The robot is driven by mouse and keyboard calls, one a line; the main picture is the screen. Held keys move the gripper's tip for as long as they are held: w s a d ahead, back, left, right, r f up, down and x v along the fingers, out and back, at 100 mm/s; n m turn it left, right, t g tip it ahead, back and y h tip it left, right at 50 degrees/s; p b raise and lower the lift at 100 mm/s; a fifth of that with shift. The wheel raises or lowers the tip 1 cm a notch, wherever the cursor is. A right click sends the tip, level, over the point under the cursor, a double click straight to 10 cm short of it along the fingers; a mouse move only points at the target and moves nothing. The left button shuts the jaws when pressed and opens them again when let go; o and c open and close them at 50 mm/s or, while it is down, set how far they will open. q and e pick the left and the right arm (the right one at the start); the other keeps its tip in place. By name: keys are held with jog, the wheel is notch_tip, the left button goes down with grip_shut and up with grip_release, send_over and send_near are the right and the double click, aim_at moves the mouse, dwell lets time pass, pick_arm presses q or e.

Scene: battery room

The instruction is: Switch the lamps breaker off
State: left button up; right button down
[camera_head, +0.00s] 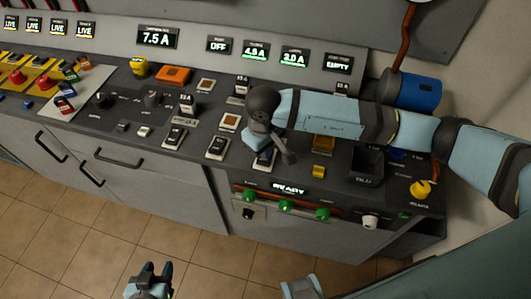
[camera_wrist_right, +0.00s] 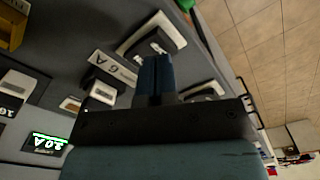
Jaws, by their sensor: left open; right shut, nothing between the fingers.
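The lamps display (camera_head: 294,57) reads 3.0 A on the back panel; it also shows inverted in the right wrist view (camera_wrist_right: 48,142). A white rocker breaker (camera_head: 264,160), apparently the lamps one, sits at the console's front edge below my right gripper, partly hidden by it. In the right wrist view this breaker (camera_wrist_right: 152,38) lies just beyond the fingertips, beside a 6 A label. My right gripper (camera_wrist_right: 155,62) is shut and empty; whether it touches the rocker cannot be told. My left gripper (camera_head: 150,271) is open, low in front of the cabinets, away from the console.
Similar breakers (camera_head: 218,147) stand left of my right gripper. Right of it are a yellow block (camera_head: 322,172), a dark box (camera_head: 366,165) and a yellow knob (camera_head: 420,189). Green knobs (camera_head: 285,205) line the front face. The floor is clear.

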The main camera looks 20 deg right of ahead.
jog(key=shift+f+b, duration=1.3)
jog(key=shift+b, duration=0.05)
dwell(0.7)
jog(key=shift+r, duration=0.1)
jog(key=shift+r+p, duration=0.9)
jog(key=shift+r, duration=2.5)
